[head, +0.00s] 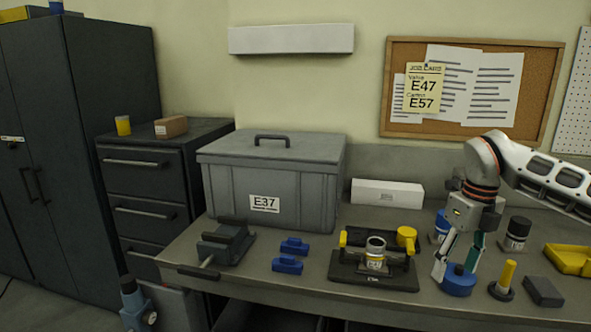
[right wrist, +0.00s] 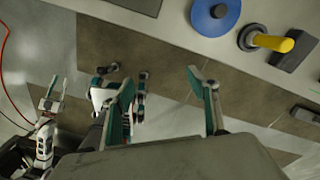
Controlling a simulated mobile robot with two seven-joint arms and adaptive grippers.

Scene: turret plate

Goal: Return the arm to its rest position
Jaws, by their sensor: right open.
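My right gripper (head: 458,262) hangs pointing down at the right of the head view, its teal-lined fingers apart and nothing between them. In the right wrist view the same gripper (right wrist: 166,95) shows open and empty, with floor beyond its fingers and the bench edge above. A blue round knobbed piece (head: 458,281) shows just behind the fingertips in the head view; it also shows on the bench in the wrist view (right wrist: 215,13). Another white gripper with teal fingertips, seemingly my left (right wrist: 50,104), shows small at the left of the wrist view; its jaws are unclear.
The bench holds a black fixture (head: 375,282) with a ring-shaped part, a yellow-handled tool (head: 502,281), a dark block (head: 543,291), blue blocks (head: 288,264), a vise (head: 226,243) and a grey lidded box (head: 268,180). A yellow tray (head: 568,260) sits at right.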

